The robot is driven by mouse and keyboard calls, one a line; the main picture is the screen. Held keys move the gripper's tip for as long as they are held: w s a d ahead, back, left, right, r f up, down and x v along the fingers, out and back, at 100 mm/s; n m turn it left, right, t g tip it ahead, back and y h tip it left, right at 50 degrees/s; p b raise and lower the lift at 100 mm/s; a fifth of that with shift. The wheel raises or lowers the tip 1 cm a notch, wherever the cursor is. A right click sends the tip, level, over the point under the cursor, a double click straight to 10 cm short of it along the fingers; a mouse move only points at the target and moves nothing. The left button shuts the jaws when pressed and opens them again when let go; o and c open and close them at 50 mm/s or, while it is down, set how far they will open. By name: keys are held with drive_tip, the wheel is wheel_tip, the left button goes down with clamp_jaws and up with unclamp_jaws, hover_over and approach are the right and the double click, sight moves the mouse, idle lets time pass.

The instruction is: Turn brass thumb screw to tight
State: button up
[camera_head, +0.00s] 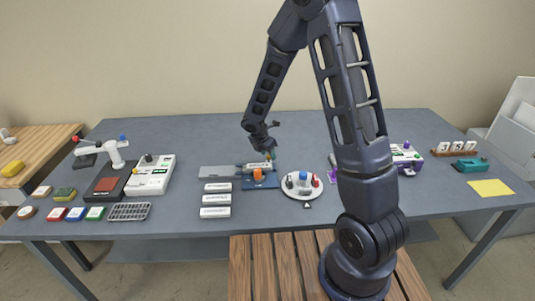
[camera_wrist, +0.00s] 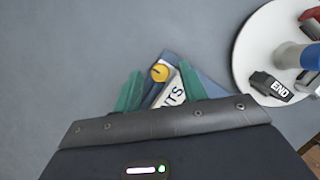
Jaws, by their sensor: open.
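The brass thumb screw (camera_wrist: 159,72) is a small round yellow head with a dark line across it, seen in the wrist view. It sits at the end of a white block with black letters (camera_wrist: 173,96) on a blue base (camera_wrist: 208,86). My gripper (camera_wrist: 160,68) is open, with one teal finger on each side of the screw; I cannot tell whether either touches it. In the head view my gripper (camera_head: 269,157) is low over the blue base (camera_head: 262,182), which bears an orange part (camera_head: 258,174). I cannot make out the screw there.
A round white tray (camera_head: 302,194) with several small items stands close on the right. Three white labelled blocks (camera_head: 216,199) and a grey plate (camera_head: 215,171) lie to the left. Other devices, including a white box (camera_head: 152,178), stand farther left. The grey table (camera_head: 190,135) is clear behind.

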clamp_jaws()
drive_tip(key=shift+m, duration=0.4)
drive_tip(key=m, duration=0.1)
drive_tip(key=m+g+h, duration=0.1)
drive_tip(key=m, duration=0.1)
drive_tip(key=shift+w+a+m, duration=0.1)
drive_tip(key=shift+w+m, duration=0.05)
drive_tip(key=shift+m, duration=0.15)
drive_tip(key=m+g, duration=0.1)
drive_tip(key=m, duration=0.1)
drive_tip(key=m+g, duration=0.1)
drive_tip(key=m, duration=0.1)
drive_tip(key=shift+w+m, duration=0.2)
drive_tip(key=shift+m, duration=0.1)
drive_tip(key=m+g, duration=0.2)
drive_tip(key=m, duration=0.2)
drive_tip(key=shift+w+m, duration=0.15)
drive_tip(key=shift+m, duration=0.15)
drive_tip(key=shift+w+m+g+y, duration=0.1)
drive_tip(key=shift+m+g+y, duration=0.2)
drive_tip(key=shift+m, duration=0.75)
drive_tip(key=shift+w+m+g+y, duration=0.1)
drive_tip(key=shift+m+g, duration=0.3)
drive_tip(key=shift+m, duration=0.65)
drive_tip(key=shift+s, duration=0.1)
